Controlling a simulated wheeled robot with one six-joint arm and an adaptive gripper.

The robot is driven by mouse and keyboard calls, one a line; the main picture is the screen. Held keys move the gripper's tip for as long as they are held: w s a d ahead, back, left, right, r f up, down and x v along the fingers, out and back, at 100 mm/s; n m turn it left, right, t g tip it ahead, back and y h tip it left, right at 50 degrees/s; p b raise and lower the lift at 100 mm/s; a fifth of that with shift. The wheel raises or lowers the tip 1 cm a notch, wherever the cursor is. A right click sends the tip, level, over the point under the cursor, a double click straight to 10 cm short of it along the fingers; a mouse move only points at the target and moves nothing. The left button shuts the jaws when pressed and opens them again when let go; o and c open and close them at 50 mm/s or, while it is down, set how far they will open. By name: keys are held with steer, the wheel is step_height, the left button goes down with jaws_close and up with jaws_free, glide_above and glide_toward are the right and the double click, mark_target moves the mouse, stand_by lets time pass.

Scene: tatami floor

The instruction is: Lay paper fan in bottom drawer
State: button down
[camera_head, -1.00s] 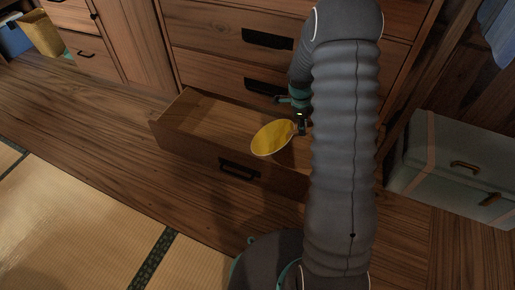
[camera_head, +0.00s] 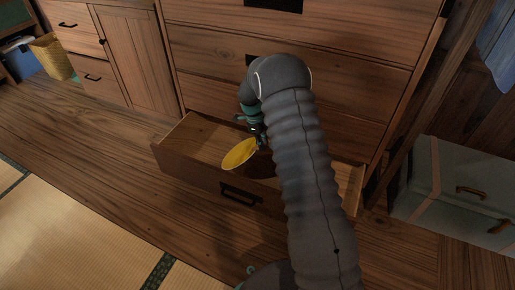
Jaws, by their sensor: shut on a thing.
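The yellow paper fan (camera_head: 238,154) is in my gripper (camera_head: 258,141), at the open bottom drawer (camera_head: 190,171) of the wooden chest. My gripper is shut on the fan's right end, and my arm hides part of the fingers. The fan appears over or within the drawer opening; I cannot tell whether it touches the drawer floor. The drawer is pulled out, with a dark handle (camera_head: 240,194) on its front. My arm covers much of the drawer's right half.
Closed drawers (camera_head: 215,65) rise above the open one. A grey-green trunk (camera_head: 460,190) stands at the right. A cabinet (camera_head: 140,60) and a yellow bag (camera_head: 52,56) are at the left. Wooden floor and tatami (camera_head: 80,230) lie in front.

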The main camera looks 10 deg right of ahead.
mark_target(257, 147)
steer(key=shift+w+a, duration=0.75)
steer(key=shift+a, duration=0.3)
steer(key=shift+w+a+x, duration=0.1)
steer(key=shift+a+x, duration=0.05)
steer(key=shift+x, duration=0.7)
steer(key=shift+w+a+x, duration=0.15)
steer(key=shift+x, duration=0.7)
steer(key=shift+f, duration=0.1)
